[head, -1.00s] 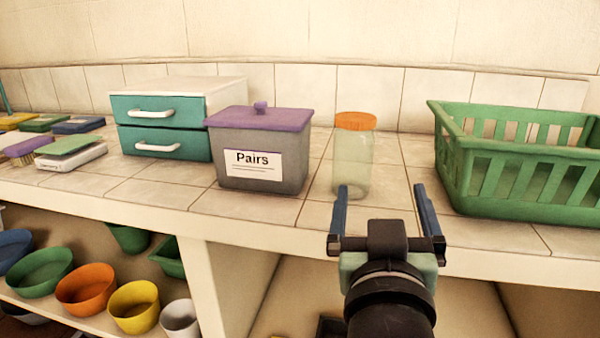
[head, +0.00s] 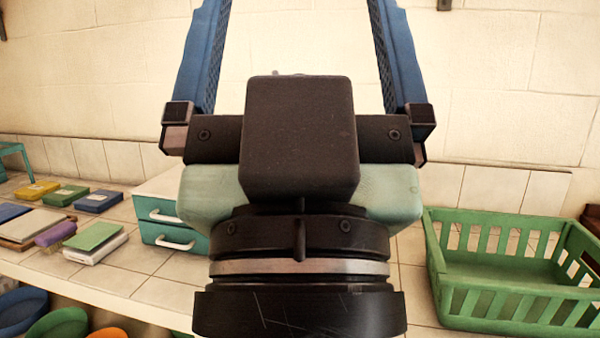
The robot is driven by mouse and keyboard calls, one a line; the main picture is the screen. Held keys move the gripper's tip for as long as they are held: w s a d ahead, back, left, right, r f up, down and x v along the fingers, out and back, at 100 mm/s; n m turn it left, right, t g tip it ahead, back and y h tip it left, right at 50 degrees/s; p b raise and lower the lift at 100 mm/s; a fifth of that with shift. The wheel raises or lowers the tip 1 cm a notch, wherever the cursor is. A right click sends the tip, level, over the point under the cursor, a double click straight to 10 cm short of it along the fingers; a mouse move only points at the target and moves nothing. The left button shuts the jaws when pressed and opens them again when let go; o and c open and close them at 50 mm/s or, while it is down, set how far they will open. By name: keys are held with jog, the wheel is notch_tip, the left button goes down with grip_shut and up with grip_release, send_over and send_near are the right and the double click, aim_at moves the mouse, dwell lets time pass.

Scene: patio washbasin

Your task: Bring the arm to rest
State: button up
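My gripper (head: 295,30) fills the middle of the head view, raised close to the camera. Its two blue fingers point up and stand wide apart, with nothing seen between them but the wall. Their tips run out past the top edge of the picture. The gripper and wrist hide the middle of the counter, where the grey box labelled Pairs and the orange-lidded jar stood in the earlier frame.
A green basket (head: 437,262) stands on the tiled counter (head: 125,262) at the right. A teal drawer unit (head: 158,232) is partly hidden behind my gripper. Small boxes and brushes lie at the left, including a yellow box (head: 36,190). Bowls sit on the shelf below.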

notch_tip(320, 180, up, 15)
jog(key=p, duration=1.3)
